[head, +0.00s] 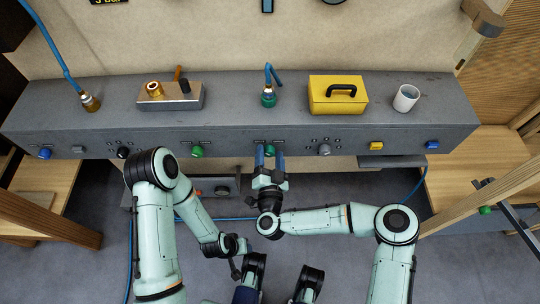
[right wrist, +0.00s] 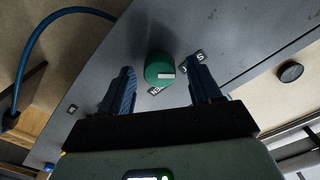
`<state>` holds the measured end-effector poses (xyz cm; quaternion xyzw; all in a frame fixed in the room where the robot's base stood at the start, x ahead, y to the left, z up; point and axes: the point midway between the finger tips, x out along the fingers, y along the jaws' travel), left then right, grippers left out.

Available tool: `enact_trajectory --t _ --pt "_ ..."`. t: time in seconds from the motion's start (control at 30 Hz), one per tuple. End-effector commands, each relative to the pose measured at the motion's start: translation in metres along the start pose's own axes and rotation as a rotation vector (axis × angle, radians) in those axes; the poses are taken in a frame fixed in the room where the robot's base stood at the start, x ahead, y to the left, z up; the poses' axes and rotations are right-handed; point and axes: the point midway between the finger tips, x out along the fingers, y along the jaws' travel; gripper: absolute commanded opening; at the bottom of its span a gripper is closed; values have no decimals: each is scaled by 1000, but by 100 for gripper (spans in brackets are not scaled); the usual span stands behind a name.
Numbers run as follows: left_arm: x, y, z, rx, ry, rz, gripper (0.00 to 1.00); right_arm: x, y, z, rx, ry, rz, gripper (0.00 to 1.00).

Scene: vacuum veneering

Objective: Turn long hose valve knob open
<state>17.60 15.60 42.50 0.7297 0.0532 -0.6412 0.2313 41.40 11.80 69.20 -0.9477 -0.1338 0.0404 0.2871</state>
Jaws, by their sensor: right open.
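A round green knob (right wrist: 158,66) with a white pointer mark sits on the grey front panel in the right wrist view. Small white lettered labels lie beside it. My right gripper (right wrist: 162,76) is open, its two blue fingers on either side of the knob with a visible gap to each. In the head view the right gripper (head: 269,158) is at the panel's middle green knob, largely covering it. Another green knob (head: 197,151) is to its left. My left gripper (head: 236,269) hangs low, away from the panel; its fingers are too small to read.
On the grey console (head: 230,115) stand a brass hose fitting (head: 90,102), a metal block (head: 170,98), a green hose fitting (head: 268,99), a yellow box (head: 338,107) and a white cup (head: 406,98). Wooden beams (head: 490,200) flank the sides. A dark round knob (right wrist: 290,72) shows at right.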

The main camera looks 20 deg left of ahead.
Motion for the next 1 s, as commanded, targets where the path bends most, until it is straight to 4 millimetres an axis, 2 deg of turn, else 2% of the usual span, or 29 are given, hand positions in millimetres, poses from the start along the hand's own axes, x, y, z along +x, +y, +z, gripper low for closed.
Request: enact_trajectory --t 0.33,0.5,0.77,1.0 --pt "1 0 -2 0 5 0 43 4 0 0 0 -1 0 63" --pt "1 0 -2 0 4 0 43 4 0 0 0 -1 -1 8" --pt "0 0 -1 0 3 0 43 4 0 0 13 0 -1 7" --pt "-1 0 1 0 -3 0 43 4 0 -1 107 0 0 7"
